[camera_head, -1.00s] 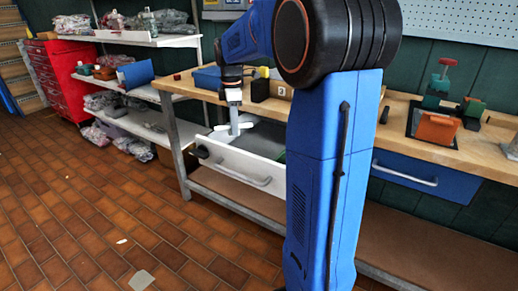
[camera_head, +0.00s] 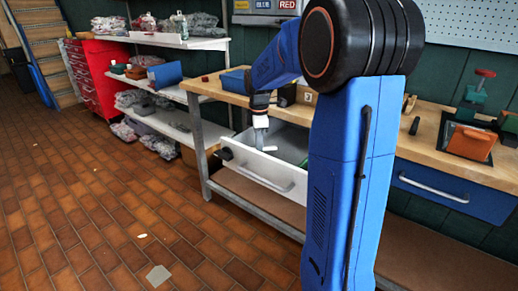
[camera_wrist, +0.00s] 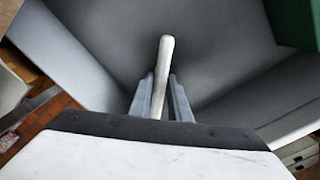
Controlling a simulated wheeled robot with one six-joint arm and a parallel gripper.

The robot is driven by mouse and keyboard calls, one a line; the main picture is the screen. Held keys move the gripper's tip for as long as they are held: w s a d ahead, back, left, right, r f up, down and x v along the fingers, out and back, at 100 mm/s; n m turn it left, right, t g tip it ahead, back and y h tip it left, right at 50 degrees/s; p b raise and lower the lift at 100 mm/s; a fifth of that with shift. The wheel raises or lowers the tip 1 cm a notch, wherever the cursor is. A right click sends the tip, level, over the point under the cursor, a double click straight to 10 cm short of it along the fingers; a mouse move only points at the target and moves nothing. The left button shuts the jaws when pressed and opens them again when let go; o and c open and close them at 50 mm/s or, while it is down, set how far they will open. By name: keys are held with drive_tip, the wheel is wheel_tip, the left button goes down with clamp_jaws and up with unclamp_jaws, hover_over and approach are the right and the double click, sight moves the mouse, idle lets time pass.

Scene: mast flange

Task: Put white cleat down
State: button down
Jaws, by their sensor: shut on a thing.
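The white cleat (camera_wrist: 164,62) sits between the two fingers of my gripper (camera_wrist: 163,98) in the wrist view. One pale, rounded arm of it sticks out past the fingertips; the rest is hidden by the gripper body. In the head view my gripper (camera_head: 261,136) points down over the open white drawer (camera_head: 262,180) of the workbench, and a small pale end of the cleat shows beside it. The wrist view shows the drawer's grey floor and walls around the cleat. I cannot tell whether the cleat touches the floor.
A green thing (camera_wrist: 293,22) is at the upper right of the wrist view. The wooden bench top (camera_head: 428,155) carries a blue bin (camera_head: 234,81), an orange block (camera_head: 471,143) and other items. Shelves and a red cabinet (camera_head: 97,77) stand at left. The tiled floor in front is mostly clear.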

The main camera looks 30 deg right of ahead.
drive_tip(key=shift+f, duration=0.1)
drive_tip(key=c, duration=1.7)
unclamp_jaws()
drive_tip(key=shift+o, duration=0.2)
wheel_tip(320, 180, up, 12)
